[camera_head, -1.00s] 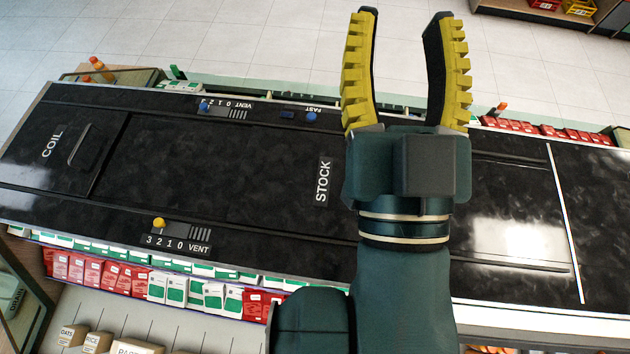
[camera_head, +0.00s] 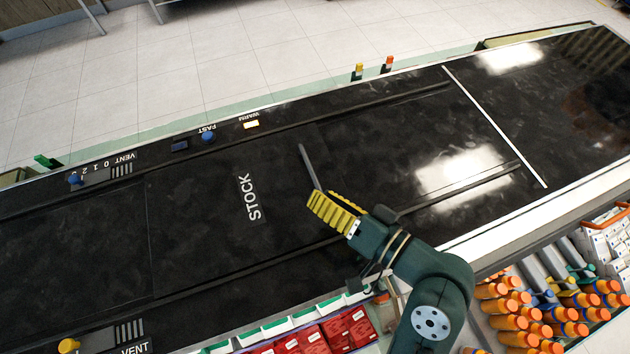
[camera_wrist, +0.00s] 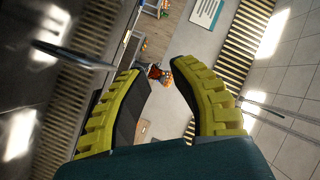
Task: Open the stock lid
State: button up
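The stock lid (camera_head: 215,230) is a flat black panel with a white STOCK label (camera_head: 250,197), lying level in the long black counter. A thin grey bar handle (camera_head: 309,164) stands on it right of the label. My gripper (camera_head: 324,200), with yellow ridged fingers, is beside the near end of this handle; contact cannot be told. In the wrist view my gripper (camera_wrist: 155,76) is open with nothing between its fingers. A metal bar (camera_wrist: 72,56), seemingly the handle, lies to the left, outside the left finger.
Long rails (camera_head: 460,187) run along the counter, with a white strip (camera_head: 495,127) across it on the right. Red boxes (camera_head: 310,338) and orange-capped bottles (camera_head: 520,320) sit along the near side.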

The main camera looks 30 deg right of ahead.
aim_at(311, 168)
jog(key=s+d+f+m+h, duration=0.1)
jog(key=d+f, duration=0.1)
jog(key=s+d+f+b, duration=0.1)
jog(key=f, duration=0.1)
jog(key=s+d+f+m+h, duration=0.1)
jog(key=s+d+f, duration=0.1)
jog(key=shift+d+f+m+h, duration=0.1)
jog(key=shift+d+m+h, duration=0.2)
jog(key=shift+d, duration=0.3)
jog(key=x, duration=0.5)
jog(key=p+x, duration=0.1)
jog(key=x, duration=0.4)
jog(key=p+x, duration=0.1)
jog(key=x, duration=0.5)
jog(key=shift+w+d+r, duration=0.15)
jog(key=shift+w+r, duration=0.05)
jog(key=shift+r, duration=0.15)
grip_shut()
